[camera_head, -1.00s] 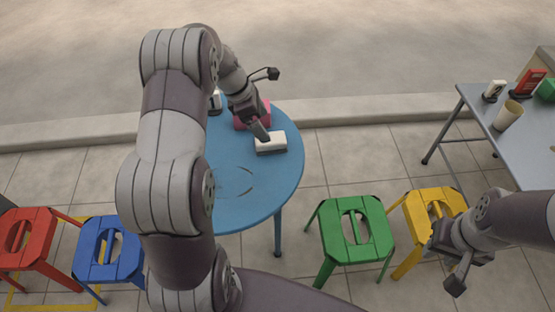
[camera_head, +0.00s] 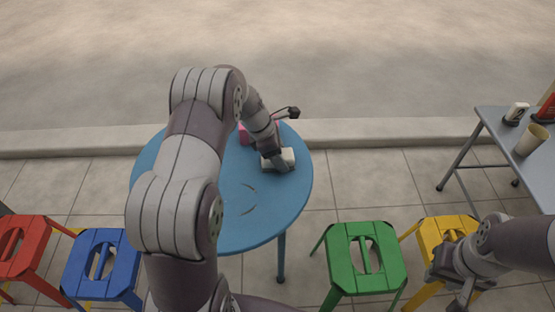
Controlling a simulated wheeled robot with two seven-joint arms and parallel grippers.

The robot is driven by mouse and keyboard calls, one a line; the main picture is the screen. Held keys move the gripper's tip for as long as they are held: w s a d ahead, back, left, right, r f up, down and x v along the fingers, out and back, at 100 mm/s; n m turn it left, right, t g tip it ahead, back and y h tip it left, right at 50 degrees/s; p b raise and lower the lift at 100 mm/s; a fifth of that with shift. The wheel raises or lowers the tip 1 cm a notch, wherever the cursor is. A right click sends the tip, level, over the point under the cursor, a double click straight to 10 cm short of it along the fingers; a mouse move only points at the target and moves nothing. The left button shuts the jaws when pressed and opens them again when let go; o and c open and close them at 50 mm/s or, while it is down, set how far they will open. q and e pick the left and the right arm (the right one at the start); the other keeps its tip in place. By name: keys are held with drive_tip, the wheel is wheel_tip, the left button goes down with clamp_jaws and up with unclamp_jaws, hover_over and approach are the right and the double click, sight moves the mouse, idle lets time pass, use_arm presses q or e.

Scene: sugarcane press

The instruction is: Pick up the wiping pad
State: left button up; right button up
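The wiping pad (camera_head: 289,155), a small pale block, lies on the round blue table (camera_head: 290,205) near its right side. My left gripper (camera_head: 280,165) reaches down over the pad from above, and its fingers overlap the pad's middle. The arm and gripper hide part of the pad, and I cannot tell whether the fingers are closed on it. My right gripper (camera_head: 458,285) is at the lower right, in front of the yellow stool and away from the blue table. Its finger opening is unclear.
A pink object (camera_head: 244,136) sits behind my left gripper on the blue table. Red (camera_head: 22,248), blue (camera_head: 103,262), green (camera_head: 365,262) and yellow (camera_head: 437,228) stools stand in front. A grey table (camera_head: 495,128) at right holds a cup (camera_head: 531,140) and other items.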

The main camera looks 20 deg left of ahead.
sight(286, 155)
use_arm(q)
drive_tip(key=shift+c, duration=0.5)
drive_tip(key=shift+r+p, duration=0.35)
drive_tip(key=shift+r, duration=0.15)
drive_tip(key=r+p, duration=0.1)
drive_tip(key=r, duration=0.1)
drive_tip(key=r+p, duration=0.1)
drive_tip(key=r, duration=0.1)
drive_tip(key=shift+s+p, duration=0.3)
drive_tip(key=s+r+p, duration=0.3)
drive_tip(key=s+r, duration=0.3)
drive_tip(key=s, duration=0.5)
drive_tip(key=shift+d+p, duration=0.35)
drive_tip(key=shift+p, duration=0.05)
